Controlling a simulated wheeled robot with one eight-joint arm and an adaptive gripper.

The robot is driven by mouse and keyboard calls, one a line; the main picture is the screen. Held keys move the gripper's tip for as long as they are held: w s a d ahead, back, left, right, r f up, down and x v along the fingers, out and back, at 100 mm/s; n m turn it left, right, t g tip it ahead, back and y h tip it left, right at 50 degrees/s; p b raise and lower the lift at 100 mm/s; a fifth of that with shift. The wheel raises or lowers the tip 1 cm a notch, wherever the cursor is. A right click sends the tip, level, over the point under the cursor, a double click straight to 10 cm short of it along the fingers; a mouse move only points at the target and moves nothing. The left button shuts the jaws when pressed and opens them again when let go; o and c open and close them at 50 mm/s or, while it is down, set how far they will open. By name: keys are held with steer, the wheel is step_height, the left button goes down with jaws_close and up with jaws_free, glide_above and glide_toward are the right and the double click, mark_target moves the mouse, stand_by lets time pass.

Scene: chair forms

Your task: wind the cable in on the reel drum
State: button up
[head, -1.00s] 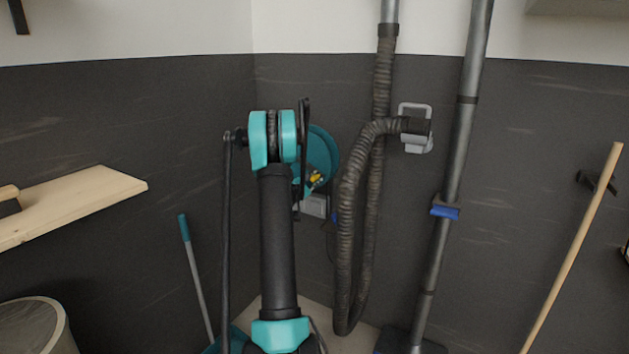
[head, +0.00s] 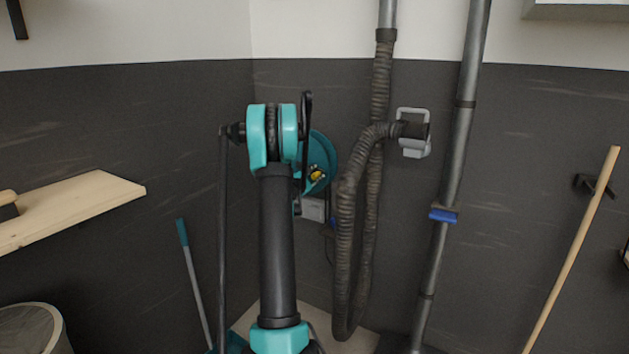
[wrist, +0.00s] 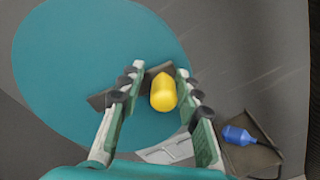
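The reel drum (head: 324,150) is a teal disc in the back corner, partly hidden by my arm. It fills much of the wrist view (wrist: 75,60). A yellow crank knob (wrist: 163,92) on a dark crank arm (wrist: 104,99) stands out from the drum; the knob also shows in the head view (head: 316,175). My gripper (wrist: 160,70) is open, with one finger on each side of the knob and small gaps visible. A blue cable end (wrist: 238,135) lies over a grey bracket at the lower right. I cannot make out the cable's windings.
A ribbed hose (head: 346,230) hangs just right of the reel, with a grey pipe (head: 448,180) beyond it. A wooden shelf (head: 85,205) juts out at left. A teal-handled tool (head: 190,270) and a wooden pole (head: 575,250) lean at the sides.

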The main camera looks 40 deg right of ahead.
steer(key=shift+w, duration=0.1)
steer(key=shift+w+a+r, duration=0.1)
steer(key=shift+w+r, duration=0.05)
steer(key=shift+r, duration=1.05)
steer(key=shift+w+a+r, duration=0.1)
steer(key=shift+r, duration=1.05)
steer(key=shift+w+a+r, duration=0.25)
steer(key=shift+w+r, duration=0.35)
steer(key=shift+r, duration=0.35)
steer(key=shift+w+a+r, duration=0.2)
steer(key=shift+w+r, duration=0.4)
steer(key=shift+r, duration=0.35)
steer(key=shift+w+a+r, duration=0.25)
steer(key=shift+w+r, duration=0.15)
steer(key=shift+w, duration=0.2)
steer(key=shift+w+a+r, duration=0.25)
steer(key=shift+w+r, duration=0.15)
steer(key=shift+w, duration=0.2)
steer(key=shift+w+a+r, duration=0.25)
steer(key=shift+w+r, duration=0.15)
steer(key=shift+w, duration=0.2)
steer(key=shift+w, duration=0.1)
